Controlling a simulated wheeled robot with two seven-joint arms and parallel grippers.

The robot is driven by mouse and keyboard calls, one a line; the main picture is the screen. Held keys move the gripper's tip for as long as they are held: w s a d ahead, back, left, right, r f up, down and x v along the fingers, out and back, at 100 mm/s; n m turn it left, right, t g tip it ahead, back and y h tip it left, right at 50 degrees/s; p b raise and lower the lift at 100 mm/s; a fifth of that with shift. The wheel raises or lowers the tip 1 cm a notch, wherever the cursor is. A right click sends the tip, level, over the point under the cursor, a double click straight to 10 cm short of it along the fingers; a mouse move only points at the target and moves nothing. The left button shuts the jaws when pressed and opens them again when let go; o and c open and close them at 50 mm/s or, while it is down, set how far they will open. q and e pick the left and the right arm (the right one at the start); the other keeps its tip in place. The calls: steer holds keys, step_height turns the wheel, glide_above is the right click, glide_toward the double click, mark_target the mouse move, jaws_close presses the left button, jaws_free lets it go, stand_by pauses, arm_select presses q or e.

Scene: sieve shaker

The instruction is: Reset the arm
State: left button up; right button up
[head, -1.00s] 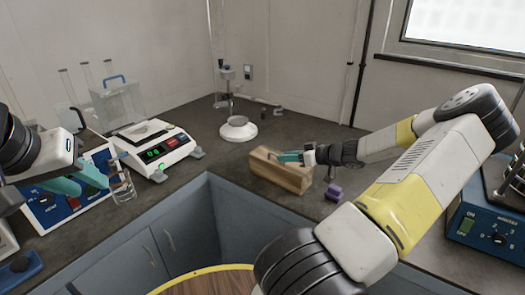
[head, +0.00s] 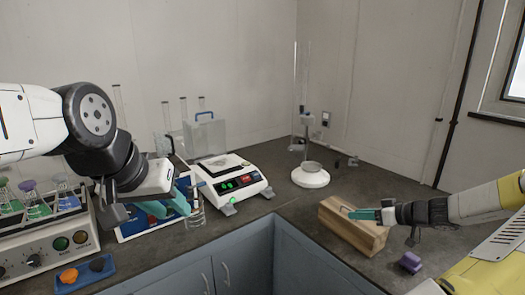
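My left gripper (head: 184,205) comes in from the left in the head view, its teal fingers over the blue-and-white panel device. A small clear glass beaker (head: 196,217) stands right at its fingertips. I cannot tell whether the fingers hold or only overlap the beaker. My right gripper (head: 352,213) comes in from the right and points left, with its teal fingers at the top of a wooden block (head: 345,234). How far apart those fingers are, and whether they grip anything there, is too small to tell.
A white balance (head: 232,185) with a lit display stands behind the beaker. A white round-based stand (head: 311,178) is further back. A purple piece (head: 410,262) lies beside the block. A flask rack (head: 40,208) and a blue tray (head: 84,279) are at left.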

steer(key=s+a+r+g+h, duration=0.1)
steer(key=s+a+r+g, duration=0.25)
steer(key=a, duration=0.45)
steer(key=s+a+r+g+h, duration=0.2)
steer(key=s+a+r+g, duration=0.15)
steer(key=a, duration=0.45)
steer(key=s+a+r+m+t+h, duration=0.1)
steer(key=s+a+r+m, duration=0.1)
steer(key=s+r, duration=0.5)
steer(key=s+a+r+m+t+h, duration=0.1)
steer(key=s+a+r, duration=0.3)
steer(key=s+r, duration=0.4)
steer(key=shift+s+a+m+t+h, duration=0.15)
steer(key=shift+s+m+t+h, duration=0.25)
steer(key=shift+m+t, duration=0.35)
